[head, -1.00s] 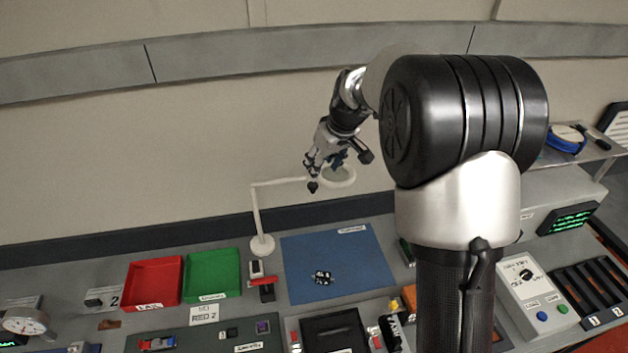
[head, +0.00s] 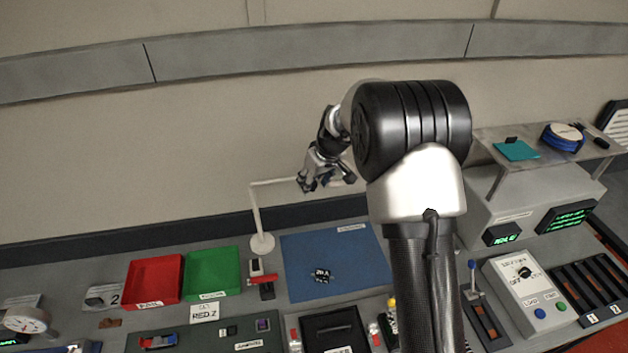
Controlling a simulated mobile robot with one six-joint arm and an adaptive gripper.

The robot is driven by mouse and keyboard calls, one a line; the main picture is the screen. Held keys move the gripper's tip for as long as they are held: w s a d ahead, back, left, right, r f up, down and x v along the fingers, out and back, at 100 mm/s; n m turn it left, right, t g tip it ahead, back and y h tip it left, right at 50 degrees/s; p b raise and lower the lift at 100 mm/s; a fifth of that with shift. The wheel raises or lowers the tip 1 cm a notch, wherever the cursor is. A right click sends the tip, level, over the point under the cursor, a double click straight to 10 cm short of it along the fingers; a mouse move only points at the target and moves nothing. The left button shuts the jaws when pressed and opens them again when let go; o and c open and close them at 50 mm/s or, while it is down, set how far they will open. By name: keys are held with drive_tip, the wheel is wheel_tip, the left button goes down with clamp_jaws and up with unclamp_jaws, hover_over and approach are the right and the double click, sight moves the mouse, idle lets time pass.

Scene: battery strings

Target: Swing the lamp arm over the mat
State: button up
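The white lamp (head: 257,215) stands on a round base at the left edge of the blue mat (head: 350,281). Its arm reaches right from the top of the post toward the mat's back part. The lamp's ring head is mostly hidden behind my gripper (head: 312,186). My gripper is at the far part of the lamp arm, in front of its head; I cannot tell whether it touches it. Its fingers are small and overlap the lamp, so their opening is unclear. A small black part (head: 321,275) with white markings lies on the mat.
A red tray (head: 154,281) and a green tray (head: 212,273) sit left of the lamp base. A red-handled switch (head: 262,279) is just in front of the base. A grey cabinet with a shelf (head: 548,146) stands at the right.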

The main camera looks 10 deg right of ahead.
clamp_jaws()
idle(0.3)
idle(0.3)
drive_tip(key=s+a+m+h+b, duration=0.3)
drive_tip(key=s+a+m+b, duration=0.4)
drive_tip(key=s+a+m, duration=0.2)
drive_tip(key=shift+s+a+h+b, duration=0.3)
drive_tip(key=shift+s+a+b, duration=0.1)
drive_tip(key=shift+s+a, duration=0.4)
drive_tip(key=shift+w+a, duration=0.1)
drive_tip(key=shift+w, duration=0.05)
drive_tip(key=shift+o, duration=0.8)
unclamp_jaws()
drive_tip(key=shift+r, duration=0.1)
